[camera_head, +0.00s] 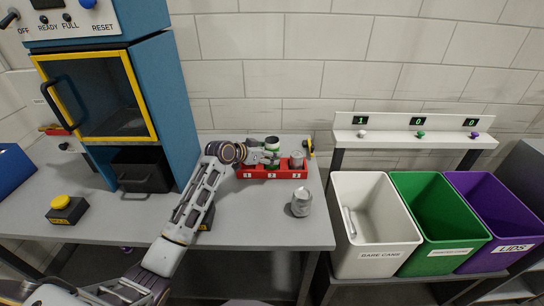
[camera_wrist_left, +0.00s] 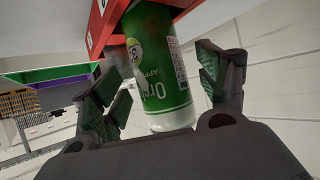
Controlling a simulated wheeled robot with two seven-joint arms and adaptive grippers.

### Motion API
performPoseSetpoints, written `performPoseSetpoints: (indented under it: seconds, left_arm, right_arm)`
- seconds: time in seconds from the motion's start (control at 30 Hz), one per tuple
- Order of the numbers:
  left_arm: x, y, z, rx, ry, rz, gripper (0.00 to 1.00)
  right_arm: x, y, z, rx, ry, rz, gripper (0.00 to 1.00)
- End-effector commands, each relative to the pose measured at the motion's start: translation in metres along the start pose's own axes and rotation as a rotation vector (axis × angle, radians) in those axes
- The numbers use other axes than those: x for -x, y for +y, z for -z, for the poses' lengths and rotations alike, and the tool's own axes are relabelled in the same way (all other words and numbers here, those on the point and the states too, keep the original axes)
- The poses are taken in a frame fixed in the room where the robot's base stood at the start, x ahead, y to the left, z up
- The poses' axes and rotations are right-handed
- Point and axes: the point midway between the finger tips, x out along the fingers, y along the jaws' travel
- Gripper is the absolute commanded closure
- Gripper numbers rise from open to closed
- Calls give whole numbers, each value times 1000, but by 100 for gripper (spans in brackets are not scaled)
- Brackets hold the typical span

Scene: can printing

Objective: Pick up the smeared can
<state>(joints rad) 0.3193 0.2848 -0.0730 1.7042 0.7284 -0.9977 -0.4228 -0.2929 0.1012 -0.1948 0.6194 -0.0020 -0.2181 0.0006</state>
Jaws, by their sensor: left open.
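A green printed can (camera_wrist_left: 160,70) with white lettering and a pale lower end stands in the red rack (camera_wrist_left: 93,40), between my left gripper's fingers. The fingers (camera_wrist_left: 163,92) are open on either side of it, with a visible gap at right. Its surface looks mottled, but I cannot tell for sure that it is smeared. In the head view my left gripper (camera_head: 262,156) is at the numbered red rack (camera_head: 272,174) and partly hides the green can (camera_head: 272,142). A bare silver can (camera_head: 297,160) stands at the rack's right end. My right gripper is not in view.
Another silver can (camera_head: 300,204) stands on the grey table (camera_head: 250,228) in front of the rack. A blue machine (camera_head: 160,100) rises at left, with a yellow button (camera_head: 62,202) in front. White (camera_head: 375,250), green (camera_head: 440,255) and purple (camera_head: 505,235) bins stand at right.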

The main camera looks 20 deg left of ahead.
Motion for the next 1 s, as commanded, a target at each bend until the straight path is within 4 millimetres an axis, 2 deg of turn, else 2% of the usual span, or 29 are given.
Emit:
performPoseSetpoints:
  seconds: [0.33, 0.87, 1.0]
  left_arm:
    - [-25, 0, 0, 2, 1, 0, 26]
    - [-27, 0, -1, 1, 0, 0, 26]
    - [-27, 0, -1, 1, 0, 0, 44]
  right_arm:
    - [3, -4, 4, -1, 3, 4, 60]
    - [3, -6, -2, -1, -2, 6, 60]
    - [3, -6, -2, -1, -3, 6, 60]
